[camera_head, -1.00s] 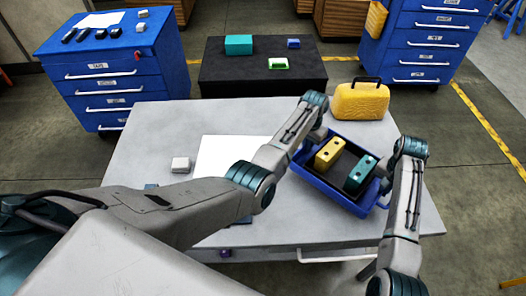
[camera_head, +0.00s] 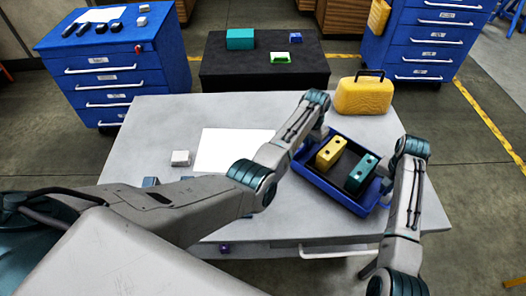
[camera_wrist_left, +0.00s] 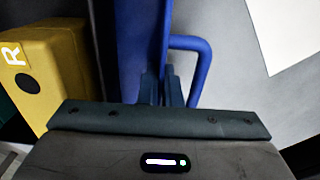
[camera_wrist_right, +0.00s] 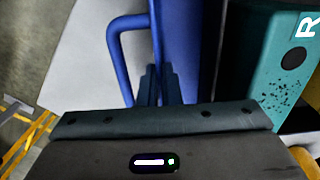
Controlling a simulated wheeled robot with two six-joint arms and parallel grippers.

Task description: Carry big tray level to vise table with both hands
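The big tray (camera_head: 318,184) is blue with a dark floor. It holds a yellow block (camera_head: 330,152) and a teal block (camera_head: 361,172), each with dark holes. My left gripper (camera_head: 313,137) is at its far left side; in the left wrist view its fingers (camera_wrist_left: 162,90) close on the tray's edge at the handle (camera_wrist_left: 203,68). My right gripper (camera_head: 388,186) is at the opposite side; in the right wrist view its fingers (camera_wrist_right: 158,88) close at the other handle (camera_wrist_right: 116,55). The tray appears level over the grey table's right part. I cannot clearly identify a vise.
Floor shows at right (camera_head: 475,190).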

